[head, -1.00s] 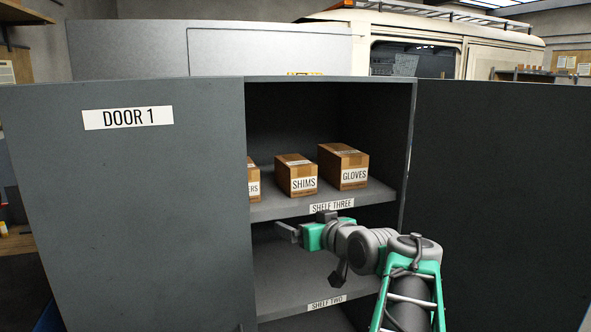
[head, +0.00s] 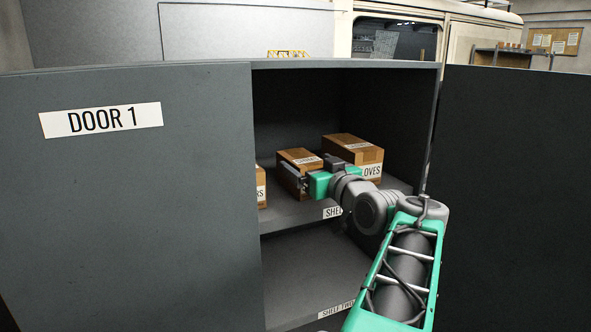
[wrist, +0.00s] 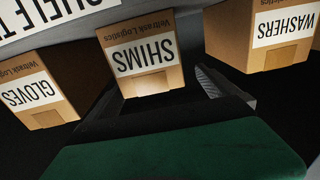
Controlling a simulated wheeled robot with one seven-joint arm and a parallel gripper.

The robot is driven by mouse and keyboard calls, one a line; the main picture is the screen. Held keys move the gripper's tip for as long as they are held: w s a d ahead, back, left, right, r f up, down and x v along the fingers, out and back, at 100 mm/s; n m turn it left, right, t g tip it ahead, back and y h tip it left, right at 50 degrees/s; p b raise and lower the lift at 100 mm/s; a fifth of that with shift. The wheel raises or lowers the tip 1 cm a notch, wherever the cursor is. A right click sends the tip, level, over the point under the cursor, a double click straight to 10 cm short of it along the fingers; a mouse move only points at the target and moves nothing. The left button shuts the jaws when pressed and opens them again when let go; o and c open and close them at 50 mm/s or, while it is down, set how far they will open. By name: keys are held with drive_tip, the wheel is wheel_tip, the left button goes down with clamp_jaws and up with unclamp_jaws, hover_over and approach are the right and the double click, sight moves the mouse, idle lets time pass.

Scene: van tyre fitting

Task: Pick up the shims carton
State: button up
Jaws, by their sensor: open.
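The shims carton (head: 297,158) is a small brown box on shelf three, between two other cartons. My gripper (head: 297,180) is open and sits in front of it in the head view, hiding most of its label and front. In the wrist view the picture is upside down, and the shims carton (wrist: 143,62) shows its whole label at the top middle. One grey finger (wrist: 222,85) shows just to the right of the carton there. I cannot tell whether the fingers touch it.
The gloves carton (head: 352,150) stands to the right on shelf three (head: 290,215). The washers carton (wrist: 262,35) shows in the wrist view; in the head view door 1 (head: 130,200) partly hides it. The other open door (head: 515,200) stands right. Shelf two (head: 310,275) below looks empty.

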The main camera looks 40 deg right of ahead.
sight(301, 157)
drive_tip(key=p+x, duration=0.1)
drive_tip(key=x, duration=0.1)
drive_tip(key=d+p+x, duration=0.1)
drive_tip(key=x, duration=0.2)
drive_tip(key=shift+w, duration=0.2)
drive_tip(key=c, duration=2.1)
drive_tip(key=shift+r, duration=0.1)
clamp_jaws()
